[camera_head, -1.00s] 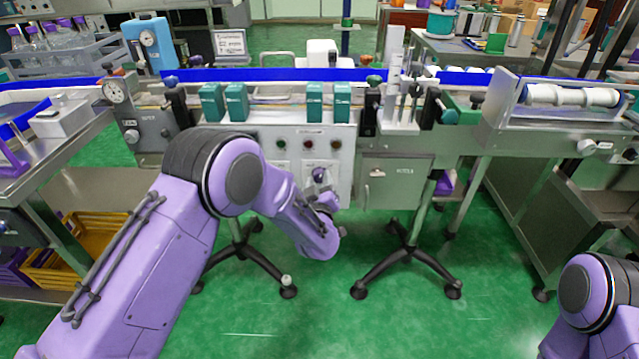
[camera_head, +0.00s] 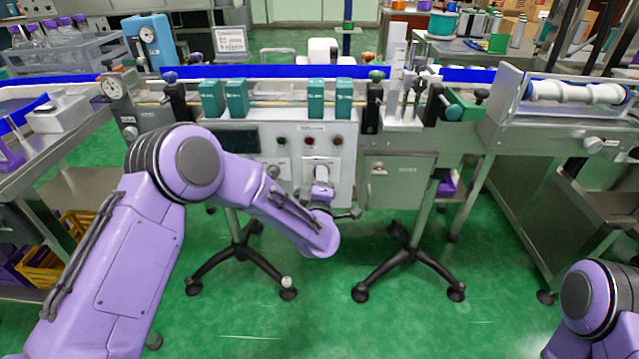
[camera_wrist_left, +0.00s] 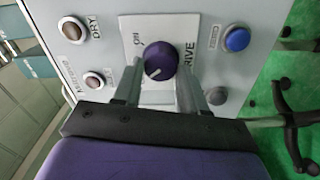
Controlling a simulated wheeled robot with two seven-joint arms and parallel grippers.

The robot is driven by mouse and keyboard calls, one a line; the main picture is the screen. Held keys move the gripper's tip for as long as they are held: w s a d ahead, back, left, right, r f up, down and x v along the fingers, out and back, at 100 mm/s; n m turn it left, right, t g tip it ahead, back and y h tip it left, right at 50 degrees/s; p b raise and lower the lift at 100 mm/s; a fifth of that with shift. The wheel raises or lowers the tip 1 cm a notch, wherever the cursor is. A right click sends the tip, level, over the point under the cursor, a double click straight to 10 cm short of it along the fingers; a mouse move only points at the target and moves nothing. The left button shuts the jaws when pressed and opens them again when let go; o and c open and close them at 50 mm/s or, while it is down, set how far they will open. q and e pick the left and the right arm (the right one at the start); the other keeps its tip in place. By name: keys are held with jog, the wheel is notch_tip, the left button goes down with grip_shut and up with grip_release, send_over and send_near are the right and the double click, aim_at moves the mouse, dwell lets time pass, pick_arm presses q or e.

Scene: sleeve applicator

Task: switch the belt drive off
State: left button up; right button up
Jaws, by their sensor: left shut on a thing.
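The drive knob (camera_wrist_left: 160,62) is a round purple dial on the light control panel (camera_wrist_left: 205,50), with "DRIVE" printed beside it. A pale pointer line on the knob points to the lower left of the wrist picture. A short marking beside the knob is hard to read. My left gripper (camera_wrist_left: 158,66) has one finger on each side of the knob and is shut on it. In the head view my left gripper (camera_head: 321,173) is at the front of the panel, and the knob itself is hidden there. My right gripper is out of view.
A blue button (camera_wrist_left: 236,39) and two reddish buttons sit near the knob. Above the panel, several green blocks (camera_head: 237,98) line the conveyor. A grey cabinet (camera_head: 398,182) adjoins it on the right. Black stand feet (camera_head: 408,262) rest on the green floor.

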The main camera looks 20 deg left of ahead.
pick_arm(q)
jog(key=shift+d+f+n, duration=0.1)
jog(key=shift+f+n, duration=0.05)
jog(key=shift+n, duration=0.35)
jog(key=o, duration=1.1)
jog(key=shift+c, duration=0.2)
jog(key=v, duration=1)
jog(key=shift+s, duration=0.3)
